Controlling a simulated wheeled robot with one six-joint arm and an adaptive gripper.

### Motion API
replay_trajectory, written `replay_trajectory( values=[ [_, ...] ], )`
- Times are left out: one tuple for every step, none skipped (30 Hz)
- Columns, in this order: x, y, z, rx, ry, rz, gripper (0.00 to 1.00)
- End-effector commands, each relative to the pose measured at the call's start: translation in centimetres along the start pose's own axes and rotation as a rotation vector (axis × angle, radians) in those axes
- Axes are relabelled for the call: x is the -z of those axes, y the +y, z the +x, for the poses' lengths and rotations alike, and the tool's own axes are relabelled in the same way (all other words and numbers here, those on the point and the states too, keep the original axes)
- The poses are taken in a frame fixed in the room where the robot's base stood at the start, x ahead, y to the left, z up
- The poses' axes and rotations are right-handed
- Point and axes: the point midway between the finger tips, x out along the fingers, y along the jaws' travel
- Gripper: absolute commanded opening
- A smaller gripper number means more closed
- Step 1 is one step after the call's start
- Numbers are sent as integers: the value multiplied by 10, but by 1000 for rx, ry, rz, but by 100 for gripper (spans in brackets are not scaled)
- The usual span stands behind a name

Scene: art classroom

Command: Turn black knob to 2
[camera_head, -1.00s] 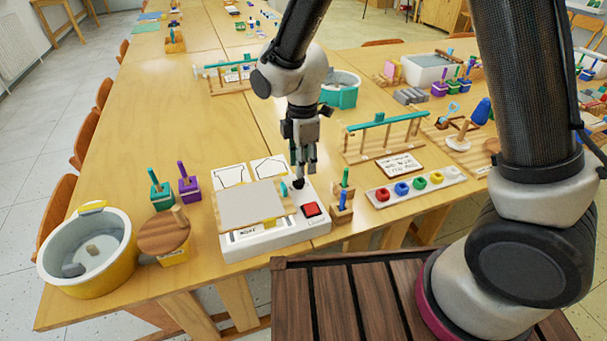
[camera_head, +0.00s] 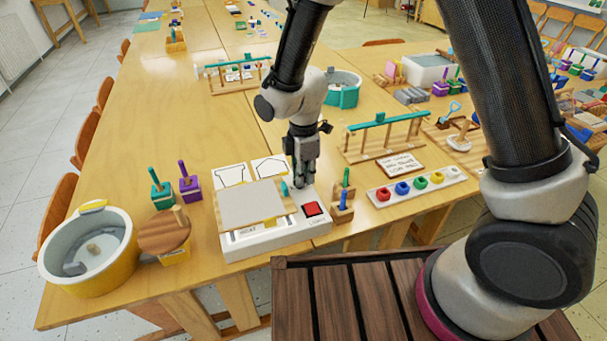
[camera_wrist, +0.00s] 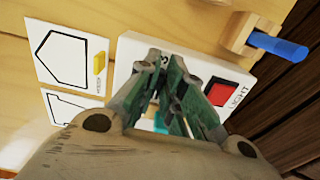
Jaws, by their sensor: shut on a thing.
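A white device box (camera_head: 270,245) stands on the near table, with a grey plate (camera_head: 250,203), a teal part (camera_head: 284,189) and a red button (camera_head: 312,209) on top. My gripper (camera_head: 303,192) points down at the box's back right, behind the red button. The black knob is hidden behind the fingers in both views. The gripper is shut on it. In the wrist view the fingers (camera_wrist: 165,80) come close together over the box, left of the red button (camera_wrist: 221,95) with its "LIGHT" label. The knob's number marks cannot be read.
A wooden block with green and blue pegs (camera_head: 343,206) stands close right of the box. White cards with outlines (camera_head: 232,175) lie behind it. A wooden rack with a teal bar (camera_head: 385,125) is at the back right. Bare table (camera_head: 165,110) extends at back left.

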Motion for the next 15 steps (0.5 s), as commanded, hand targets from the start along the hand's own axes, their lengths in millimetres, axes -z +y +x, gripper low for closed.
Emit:
replay_trajectory(
  values=[
    [0,0,0,0,0,1,0],
    [0,0,0,0,0,3,0],
    [0,0,0,0,0,8,0],
    [0,0,0,-1,0,12,0],
    [0,0,0,-1,0,17,0],
    [0,0,0,-1,0,27,0],
    [0,0,0,-1,0,38,0],
    [0,0,0,-1,0,48,0],
    [0,-1,0,-1,1,66,0],
    [0,-1,0,-1,1,81,0],
    [0,-1,0,-1,1,98,0],
    [0,-1,0,-1,1,123,0],
    [1,-1,0,-1,1,144,0],
    [1,-2,0,-1,1,167,0],
    [1,-2,0,-1,1,198,0]
  ],
)
